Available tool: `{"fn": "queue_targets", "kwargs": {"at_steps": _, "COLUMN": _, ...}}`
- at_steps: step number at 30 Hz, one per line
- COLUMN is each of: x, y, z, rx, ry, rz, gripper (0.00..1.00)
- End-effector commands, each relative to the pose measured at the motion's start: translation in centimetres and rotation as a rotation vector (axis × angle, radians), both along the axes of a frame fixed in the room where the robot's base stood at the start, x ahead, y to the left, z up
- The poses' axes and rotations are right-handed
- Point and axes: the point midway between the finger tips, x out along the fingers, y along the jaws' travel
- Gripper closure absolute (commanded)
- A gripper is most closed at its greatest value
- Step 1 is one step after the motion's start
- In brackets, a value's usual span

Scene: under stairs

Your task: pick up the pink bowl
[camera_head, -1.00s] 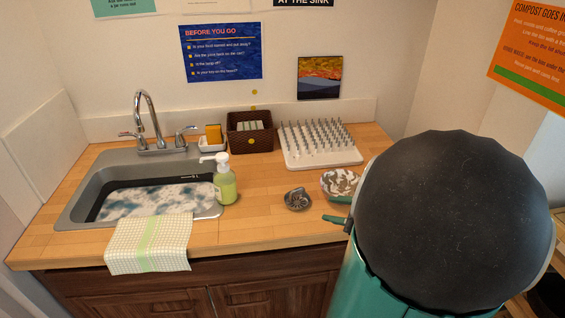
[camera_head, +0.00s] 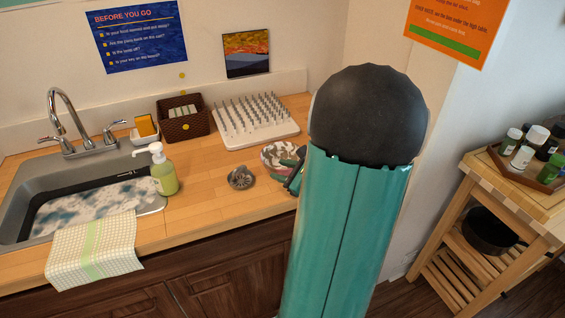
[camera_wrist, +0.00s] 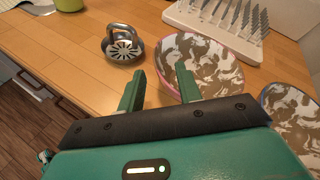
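The pink bowl (camera_wrist: 222,68) has a pink rim and a brown-and-white marbled inside. It sits on the wooden counter, and in the head view the bowl (camera_head: 272,154) is partly covered by my gripper and arm. My gripper (camera_wrist: 160,70) is open with its green fingers apart. In the wrist view the right finger overlaps the bowl's near left side, and the left finger is outside it over the counter. I cannot tell whether either finger touches the bowl. In the head view my gripper (camera_head: 296,172) is at the bowl's near right side.
A second marbled bowl (camera_wrist: 296,118) stands close on the right. A metal sink strainer (camera_head: 241,177) lies to the left. The spiked drying rack (camera_head: 252,128) is behind. A soap bottle (camera_head: 163,172) and the sink (camera_head: 30,180) are farther left; a wooden cart (camera_head: 520,200) stands at right.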

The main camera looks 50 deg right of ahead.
Motion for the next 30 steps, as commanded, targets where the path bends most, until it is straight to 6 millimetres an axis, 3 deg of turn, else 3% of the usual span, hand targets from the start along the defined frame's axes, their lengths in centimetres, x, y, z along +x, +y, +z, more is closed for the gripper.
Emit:
{"fn": "queue_targets", "kwargs": {"at_steps": 7, "x": 3.3, "y": -0.2, "z": -1.3, "rx": 0.002, "ry": 0.001, "rz": 0.001, "gripper": 0.65}}
{"fn": "queue_targets", "kwargs": {"at_steps": 15, "x": 3.6, "y": -0.2, "z": -1.4, "rx": 0.000, "ry": 0.000, "rz": 0.001, "gripper": 0.65}}
{"fn": "queue_targets", "kwargs": {"at_steps": 21, "x": 3.5, "y": -0.2, "z": -1.4, "rx": 0.000, "ry": 0.000, "rz": 0.001, "gripper": 1.00}}
{"fn": "queue_targets", "kwargs": {"at_steps": 30, "x": 3.5, "y": -0.2, "z": -1.4, "rx": 0.000, "ry": 0.000, "rz": 0.001, "gripper": 1.00}}
